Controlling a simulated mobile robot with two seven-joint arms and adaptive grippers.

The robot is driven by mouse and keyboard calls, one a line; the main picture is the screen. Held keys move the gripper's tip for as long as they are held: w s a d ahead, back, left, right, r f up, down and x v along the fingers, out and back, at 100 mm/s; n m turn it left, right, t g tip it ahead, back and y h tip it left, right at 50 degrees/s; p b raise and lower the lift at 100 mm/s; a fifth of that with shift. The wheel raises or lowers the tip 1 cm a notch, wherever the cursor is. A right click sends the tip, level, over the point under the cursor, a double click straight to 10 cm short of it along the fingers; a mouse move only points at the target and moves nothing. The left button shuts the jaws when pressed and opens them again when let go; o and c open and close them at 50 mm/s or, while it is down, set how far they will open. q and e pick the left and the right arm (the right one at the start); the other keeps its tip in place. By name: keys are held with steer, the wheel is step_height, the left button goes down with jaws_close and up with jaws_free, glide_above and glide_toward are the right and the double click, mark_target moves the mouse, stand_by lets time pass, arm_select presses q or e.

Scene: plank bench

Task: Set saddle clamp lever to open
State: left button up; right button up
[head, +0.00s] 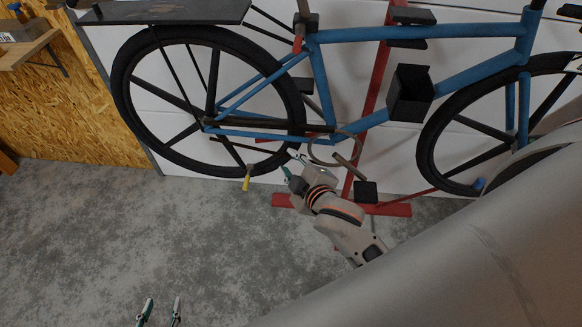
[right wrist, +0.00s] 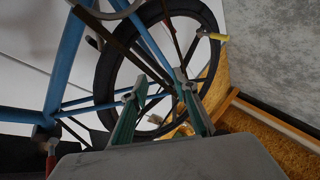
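The saddle clamp lever (head: 298,45) is a small red lever at the top of the blue bicycle's seat tube in the head view. It hangs downward beside the dark clamp (head: 307,23). A red piece (right wrist: 50,161) at the lower left of the right wrist view appears to be the same lever. My right gripper (head: 292,164) is low beside the rear wheel, well below the lever, and holds nothing. Its fingers (right wrist: 160,110) stand apart in the right wrist view. My left gripper (head: 161,308) is open and empty over the floor at the bottom edge.
The blue bicycle (head: 420,33) hangs on a red stand (head: 372,90) before a white wall. A dark box (head: 410,92) sits on its frame. A yellow-tipped lever (head: 246,183) is at the rear wheel. A wooden shelf (head: 28,48) is at left. The grey floor (head: 100,240) is clear.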

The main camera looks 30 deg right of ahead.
steer(key=shift+s+f, duration=0.2)
steer(key=shift+f, duration=0.2)
